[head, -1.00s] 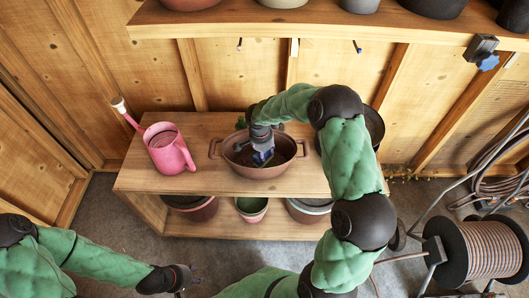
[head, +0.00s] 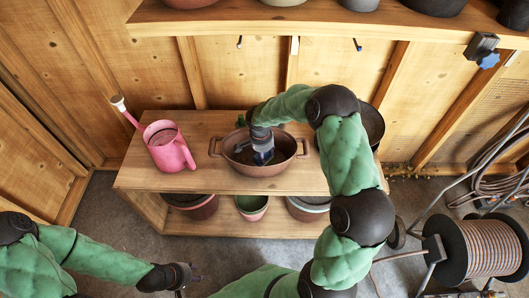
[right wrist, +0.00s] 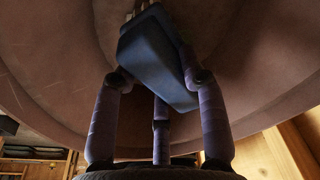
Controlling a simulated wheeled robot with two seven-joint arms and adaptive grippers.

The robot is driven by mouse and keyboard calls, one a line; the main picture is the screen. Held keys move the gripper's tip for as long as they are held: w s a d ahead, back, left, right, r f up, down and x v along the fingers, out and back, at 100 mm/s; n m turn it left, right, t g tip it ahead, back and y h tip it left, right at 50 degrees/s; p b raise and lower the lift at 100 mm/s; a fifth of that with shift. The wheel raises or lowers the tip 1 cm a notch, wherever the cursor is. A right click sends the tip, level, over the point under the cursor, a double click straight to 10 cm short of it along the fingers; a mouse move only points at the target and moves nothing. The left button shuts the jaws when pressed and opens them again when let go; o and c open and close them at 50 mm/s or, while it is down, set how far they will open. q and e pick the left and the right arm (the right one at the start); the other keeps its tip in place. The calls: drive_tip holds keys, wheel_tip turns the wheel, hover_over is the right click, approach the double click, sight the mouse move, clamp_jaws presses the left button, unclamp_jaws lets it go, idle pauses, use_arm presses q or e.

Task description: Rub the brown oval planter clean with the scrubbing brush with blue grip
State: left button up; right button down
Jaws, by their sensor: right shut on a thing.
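The brown oval planter (head: 262,170) stands on the wooden bench top, with a handle at each end. My right gripper (head: 263,150) reaches down into it from above. In the right wrist view its fingers (right wrist: 160,85) are shut on the blue grip of the scrubbing brush (right wrist: 155,60). The brush's bristle end is at the planter's inner surface (right wrist: 60,70); only a little of the bristles shows, and I cannot tell for sure whether they touch. My left gripper (head: 190,274) is low at the left, away from the bench; its fingers are too small to judge.
A pink watering can (head: 166,148) stands left of the planter on the bench (head: 210,123). A dark round pot (head: 371,125) is behind my right arm. Several pots stand on the lower shelf. A shelf with pots overhangs the back (head: 330,24). A hose reel (head: 490,248) is at the right.

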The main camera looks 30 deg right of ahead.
drive_tip(key=shift+f, duration=0.15)
drive_tip(key=shift+s+d, duration=0.5)
drive_tip(key=shift+d, duration=0.3)
drive_tip(key=shift+s+d, duration=0.45)
drive_tip(key=shift+d, duration=0.3)
drive_tip(key=shift+a, duration=0.1)
drive_tip(key=shift+w+a, duration=0.5)
drive_tip(key=shift+a, duration=0.25)
drive_tip(key=shift+w+a, duration=0.45)
drive_tip(key=shift+a, duration=0.3)
drive_tip(key=shift+d, duration=0.15)
